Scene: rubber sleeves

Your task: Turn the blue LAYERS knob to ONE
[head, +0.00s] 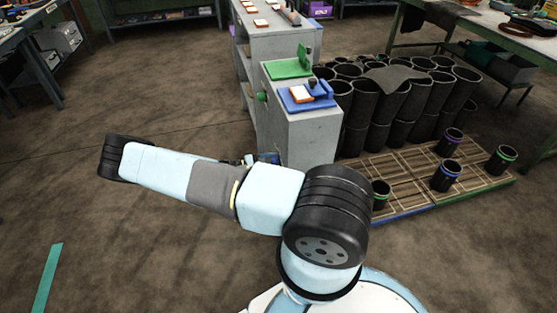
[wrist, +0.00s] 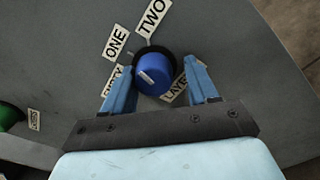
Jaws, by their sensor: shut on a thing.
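The blue LAYERS knob (wrist: 155,73) sits on a grey panel (wrist: 60,50) in the wrist view. A third label (wrist: 116,78), partly hidden, is at the left. The LAYERS label (wrist: 175,88) is partly covered by the right finger. My gripper (wrist: 160,68) is shut on the knob, one blue finger on each side. The head view does not clearly show the knob.
A green knob (wrist: 10,116) with its own label is at the left of the panel. In the head view, the grey cabinet (head: 313,140) carries green and blue fixtures on top. Black sleeves (head: 400,105) stand packed behind it, right. Open floor (head: 110,220) lies at left.

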